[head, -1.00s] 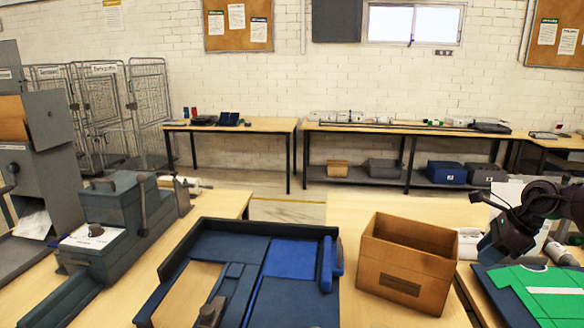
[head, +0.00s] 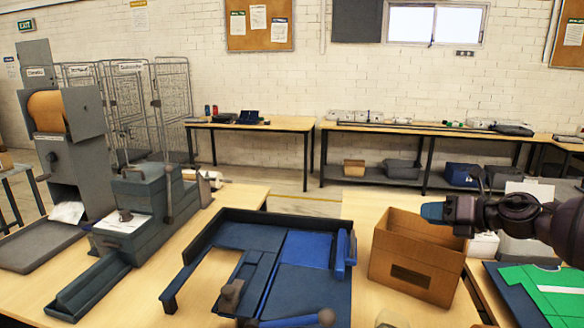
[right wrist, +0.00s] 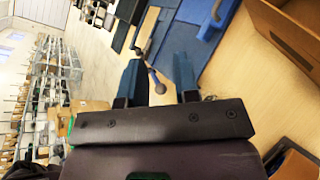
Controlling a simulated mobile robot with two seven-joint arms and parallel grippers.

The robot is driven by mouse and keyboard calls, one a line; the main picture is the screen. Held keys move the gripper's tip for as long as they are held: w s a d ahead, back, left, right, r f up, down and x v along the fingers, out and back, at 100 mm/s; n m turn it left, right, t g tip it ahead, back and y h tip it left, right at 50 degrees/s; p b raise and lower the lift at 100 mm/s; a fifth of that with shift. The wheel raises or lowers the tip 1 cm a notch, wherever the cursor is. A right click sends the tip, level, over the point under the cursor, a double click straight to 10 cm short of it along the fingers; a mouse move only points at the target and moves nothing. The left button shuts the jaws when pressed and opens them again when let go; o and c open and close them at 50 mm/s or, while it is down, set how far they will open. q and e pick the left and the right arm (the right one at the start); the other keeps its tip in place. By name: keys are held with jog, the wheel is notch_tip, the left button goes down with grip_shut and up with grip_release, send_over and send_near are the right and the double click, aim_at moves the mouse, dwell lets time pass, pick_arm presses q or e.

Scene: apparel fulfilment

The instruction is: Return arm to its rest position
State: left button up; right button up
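My right arm comes in from the right edge of the head view. Its gripper (head: 435,212) points left, roughly level, in front of the right side of an open cardboard box (head: 415,280). In the right wrist view the two blue fingers of the right gripper (right wrist: 158,75) stand apart with nothing held between them. A ball-ended lever shows beyond the gap. My left gripper is not in view.
A blue folding board (head: 305,250) lies on the near table, left of the box. A green shirt (head: 545,290) lies flat on a dark board at the right. A grey machine (head: 135,215) stands at left. Wire cages and back tables are farther off.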

jog(key=s+a+f+m+t, duration=0.2)
jog(key=a+f+m+t, duration=0.3)
jog(key=a+m, duration=0.55)
jog(key=s+f+m+h, duration=0.3)
jog(key=s+f+m, duration=0.2)
jog(key=f+m, duration=0.5)
jog(key=s+d+f+m+g+h, duration=0.1)
jog(key=s+d+f+m+h, duration=0.1)
jog(key=s+f+m, duration=0.6)
jog(key=s+d+f+m+g+h, duration=0.2)
jog(key=s+f+m+h, duration=0.3)
jog(key=s+f, duration=0.8)
jog(key=s+m, duration=0.2)
jog(key=s, duration=0.3)
jog(key=shift+s+d+f+m, duration=0.15)
jog(key=shift+s+d+m, duration=0.15)
jog(key=shift+d+m, duration=0.1)
